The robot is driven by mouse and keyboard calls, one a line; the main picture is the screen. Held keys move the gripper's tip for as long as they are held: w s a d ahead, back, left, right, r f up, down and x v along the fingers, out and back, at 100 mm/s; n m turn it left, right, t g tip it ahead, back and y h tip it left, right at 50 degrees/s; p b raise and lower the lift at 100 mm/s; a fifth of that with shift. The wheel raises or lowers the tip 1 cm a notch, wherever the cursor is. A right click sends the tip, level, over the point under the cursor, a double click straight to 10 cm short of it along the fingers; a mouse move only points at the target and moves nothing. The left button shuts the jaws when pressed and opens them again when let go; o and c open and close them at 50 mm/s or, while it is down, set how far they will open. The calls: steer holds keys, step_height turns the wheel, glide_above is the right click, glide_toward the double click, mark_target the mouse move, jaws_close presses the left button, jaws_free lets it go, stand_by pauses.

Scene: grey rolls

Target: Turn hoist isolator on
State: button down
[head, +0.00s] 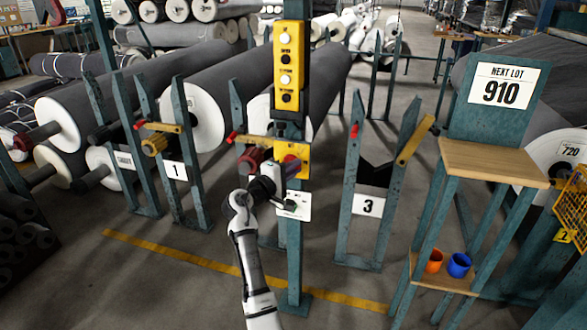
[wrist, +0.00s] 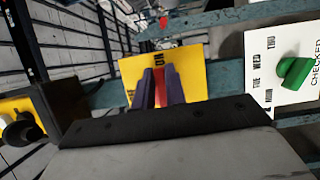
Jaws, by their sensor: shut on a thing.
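The hoist isolator is a yellow plate (head: 303,151) on the teal post, below the yellow push-button box. It also shows in the wrist view as a yellow plate (wrist: 193,76) with dark lettering that looks like ON at its top edge and a second, partly hidden mark at left. Its red handle (wrist: 160,77) stands between my two purple fingers, its visible end pointing toward the upper lettering. My gripper (wrist: 160,88) is shut on this handle. In the head view my gripper (head: 284,172) is at the plate's lower part and covers some of it.
A white plate (wrist: 257,75) with a green knob (wrist: 294,72) sits close beside the isolator, below it on the post. The yellow button box (head: 287,65) hangs above. Teal stands with numbers 1 (head: 175,170) and 3 (head: 368,206) flank the post, with grey rolls behind.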

steer(key=shift+w+a+r, duration=0.1)
steer(key=shift+w+a, duration=0.05)
steer(key=shift+a, duration=0.4)
steer(key=c, duration=1.5)
jaws_free()
steer(key=shift+o, duration=0.3)
steer(key=v, duration=1.3)
steer(key=shift+s+b, duration=0.3)
steer(key=shift+s, duration=0.1)
steer(key=shift+a, duration=0.15)
